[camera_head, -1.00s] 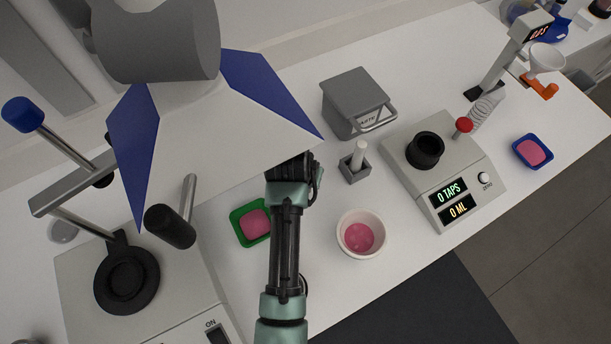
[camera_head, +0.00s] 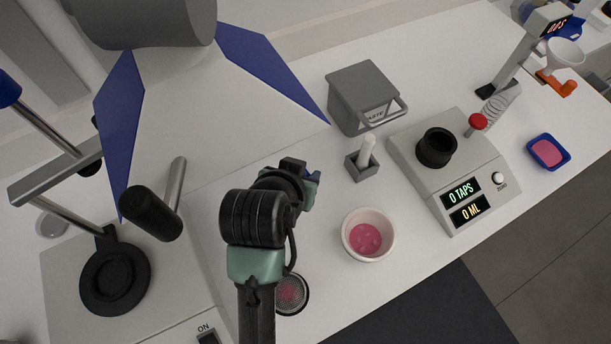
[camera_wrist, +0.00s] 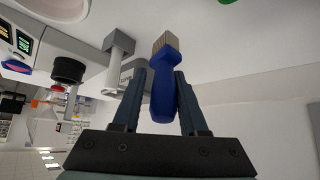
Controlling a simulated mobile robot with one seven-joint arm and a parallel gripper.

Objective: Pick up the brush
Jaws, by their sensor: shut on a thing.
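The brush (camera_wrist: 164,98) has a blue handle and a tan bristle head, seen in the wrist view. My gripper (camera_wrist: 161,76) is shut on its blue handle, with one finger on each side. The bristles point away from the gripper, toward the top of the picture. In the head view, my gripper (camera_head: 302,174) is over the white bench, left of the small grey holder. Only a small bit of blue shows there; my wrist hides most of the brush.
A white bowl with pink contents (camera_head: 369,234) and a grey holder (camera_head: 362,172) with a pale stick stand right of my arm. A round dark-rimmed dish (camera_head: 304,301) is beside my forearm. A grey bin (camera_head: 358,97), a tap scale (camera_head: 455,172) and a blue tray (camera_head: 563,162) are farther right.

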